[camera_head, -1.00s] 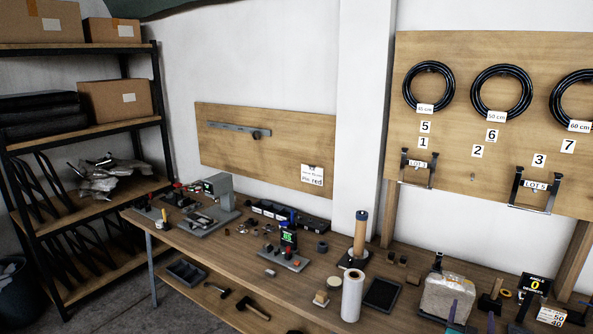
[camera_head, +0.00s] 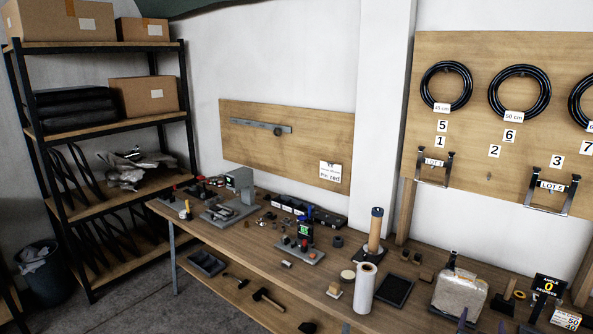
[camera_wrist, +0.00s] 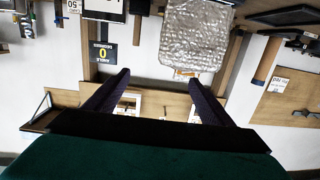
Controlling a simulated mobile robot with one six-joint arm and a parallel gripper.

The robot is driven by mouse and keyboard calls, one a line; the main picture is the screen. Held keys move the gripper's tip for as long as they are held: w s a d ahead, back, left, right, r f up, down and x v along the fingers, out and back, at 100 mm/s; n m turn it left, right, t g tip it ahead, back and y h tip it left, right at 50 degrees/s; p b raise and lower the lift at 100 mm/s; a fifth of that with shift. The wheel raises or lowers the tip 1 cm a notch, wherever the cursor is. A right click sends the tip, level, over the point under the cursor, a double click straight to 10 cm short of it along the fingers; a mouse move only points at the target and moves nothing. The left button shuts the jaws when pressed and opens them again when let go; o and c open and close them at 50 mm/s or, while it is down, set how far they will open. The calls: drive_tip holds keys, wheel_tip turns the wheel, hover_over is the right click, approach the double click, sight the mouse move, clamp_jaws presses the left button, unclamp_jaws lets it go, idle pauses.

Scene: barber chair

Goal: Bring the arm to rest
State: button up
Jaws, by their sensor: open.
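My gripper (camera_wrist: 159,76) shows in the wrist view with two dark purple fingers set well apart. Nothing is between them. Beyond the fingers, the wrist view shows a wrapped, silvery block (camera_wrist: 196,35) and the black angle display (camera_wrist: 102,53), both upside down. In the head view, only small purple tips show at the bottom edge, in front of the wrapped block (camera_head: 459,294). The rest of my arm is out of the head view.
The long workbench (camera_head: 330,268) carries a white roll (camera_head: 363,288), a wooden post (camera_head: 375,232), a black tray (camera_head: 395,291) and small tools. Hoses (camera_head: 446,87) and brackets hang on the wall board. A shelf rack (camera_head: 105,130) and a bin (camera_head: 44,272) stand at the left.

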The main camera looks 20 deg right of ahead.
drive_tip(key=w+a+f+n+g+y, duration=0.1)
drive_tip(key=w+a+f+n+y, duration=0.2)
drive_tip(key=w+a, duration=0.45)
drive_tip(key=w+a+f+g+y, duration=0.1)
drive_tip(key=w+a+f+y, duration=0.4)
drive_tip(key=a, duration=0.6)
drive_tip(key=w+a+f+n+g+y, duration=0.15)
drive_tip(key=w+a+f, duration=0.3)
drive_tip(key=a, duration=0.45)
drive_tip(key=s+a+f+n+g+y, duration=0.1)
drive_tip(key=s+a+n+g, duration=0.15)
drive_tip(key=a, duration=0.75)
drive_tip(key=s+a+f+n+g+y, duration=0.1)
drive_tip(key=s+a+f+g+y, duration=0.15)
drive_tip(key=a, duration=0.85)
drive_tip(key=s+a+f+n+g+y, duration=0.1)
drive_tip(key=s+a+n+g, duration=0.15)
drive_tip(key=a, duration=0.75)
drive_tip(key=s+f+g+b, duration=0.5)
drive_tip(key=s+f+b, duration=0.8)
drive_tip(key=s+f, duration=1.3)
wheel_tip(320, 180, down, 5)
drive_tip(key=shift+s+a+r, duration=0.2)
drive_tip(key=shift+s+a, duration=0.05)
drive_tip(key=shift+a, duration=0.15)
